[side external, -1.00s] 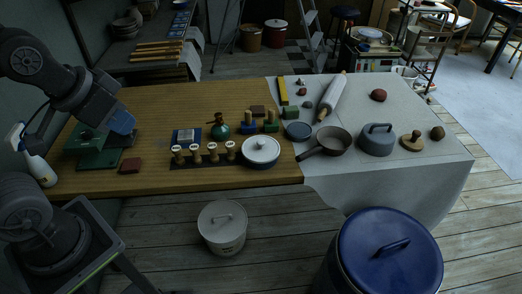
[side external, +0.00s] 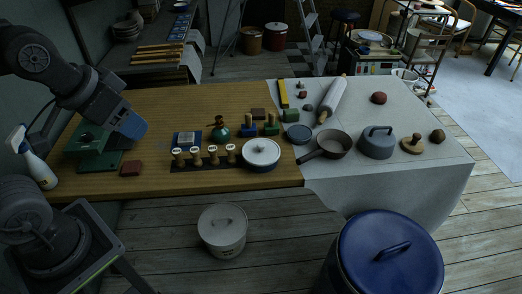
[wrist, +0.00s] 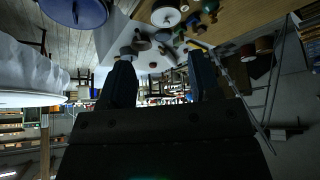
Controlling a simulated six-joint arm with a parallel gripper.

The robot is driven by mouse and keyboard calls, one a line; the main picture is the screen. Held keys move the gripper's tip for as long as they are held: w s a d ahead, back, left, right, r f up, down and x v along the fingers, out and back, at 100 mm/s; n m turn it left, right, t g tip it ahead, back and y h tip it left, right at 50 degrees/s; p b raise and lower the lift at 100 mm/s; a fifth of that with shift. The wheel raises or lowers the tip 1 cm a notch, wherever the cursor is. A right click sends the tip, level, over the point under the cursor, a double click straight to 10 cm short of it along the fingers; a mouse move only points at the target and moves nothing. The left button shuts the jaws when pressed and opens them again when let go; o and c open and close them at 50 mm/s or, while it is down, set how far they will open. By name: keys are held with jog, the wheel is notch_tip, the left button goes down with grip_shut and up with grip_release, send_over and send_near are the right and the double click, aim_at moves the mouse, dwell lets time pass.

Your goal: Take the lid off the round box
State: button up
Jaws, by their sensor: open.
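The round box (side external: 260,166) stands near the front edge of the wooden table, just left of the grey cloth. Its white lid (side external: 261,150) with a small knob sits on top. In the wrist view the lid (wrist: 166,15) shows near the top edge. My gripper (side external: 133,125) is at the table's left side, above a green stand and well left of the box. In the wrist view my gripper (wrist: 162,78) has its two dark fingers wide apart, with nothing between them.
A row of wooden-knobbed stamps (side external: 203,157) and a green bottle (side external: 220,130) stand left of the box. A pan (side external: 334,143) is to its right, its handle towards the box. A reddish block (side external: 131,168) lies by the green stand (side external: 98,155).

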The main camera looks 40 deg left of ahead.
jog(key=w+n+g, duration=0.1)
jog(key=w, duration=1)
jog(key=n+g+y, duration=0.1)
jog(key=n, duration=0.2)
send_over(261, 144)
jog(key=s, duration=0.2)
jog(key=f, duration=2.5)
jog(key=shift+d+f, duration=0.25)
jog(key=shift+f, duration=0.15)
jog(key=shift+x, duration=2.9)
jog(key=shift+c, duration=0.3)
jog(key=c, duration=0.9)
jog(key=shift+r, duration=0.15)
jog(key=shift+c, duration=0.2)
